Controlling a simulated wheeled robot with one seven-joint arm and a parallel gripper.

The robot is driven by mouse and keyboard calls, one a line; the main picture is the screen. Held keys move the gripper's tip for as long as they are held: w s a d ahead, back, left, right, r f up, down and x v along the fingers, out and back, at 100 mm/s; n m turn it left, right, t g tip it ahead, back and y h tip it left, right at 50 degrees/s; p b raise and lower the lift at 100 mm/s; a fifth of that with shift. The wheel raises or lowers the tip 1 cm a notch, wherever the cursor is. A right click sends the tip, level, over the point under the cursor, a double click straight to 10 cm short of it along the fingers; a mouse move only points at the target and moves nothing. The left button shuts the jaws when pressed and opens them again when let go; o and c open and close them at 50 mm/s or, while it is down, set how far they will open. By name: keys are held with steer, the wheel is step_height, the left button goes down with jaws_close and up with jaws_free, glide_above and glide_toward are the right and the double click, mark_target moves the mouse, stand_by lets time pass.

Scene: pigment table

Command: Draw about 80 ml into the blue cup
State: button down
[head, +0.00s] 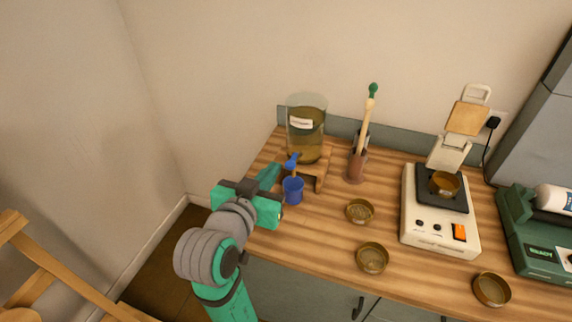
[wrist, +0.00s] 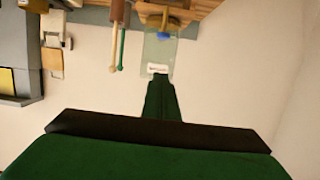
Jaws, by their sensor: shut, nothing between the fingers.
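A glass jar (head: 306,115) of yellow-brown liquid with a white label stands on a wooden stand (head: 322,172) at the table's left. Its blue tap (head: 292,160) is at the front. The blue cup (head: 293,190) stands upright below the tap. A thin yellowish strip shows between tap and cup; I cannot tell if it is liquid. The level in the cup is not readable. My gripper (head: 270,175) is shut and empty, just left of the tap and cup; contact with the tap is unclear. In the wrist view the shut fingers (wrist: 160,80) point toward the jar (wrist: 158,52).
A pot with brushes (head: 356,165) stands right of the jar. Brass dishes (head: 360,211) (head: 372,257) (head: 491,289) lie on the table. A scale (head: 440,220) bears another dish. A green device (head: 540,240) is at the right edge. Bare wood lies between the dishes.

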glide_above(293, 160)
steer(key=s+a, duration=0.2)
steer(key=s, duration=0.3)
step_height(293, 160, down, 2)
steer(key=f, duration=0.1)
step_height(293, 160, down, 4)
steer(key=shift+w+d+r, duration=0.1)
steer(key=shift+r, duration=0.15)
steer(key=shift+w, duration=0.1)
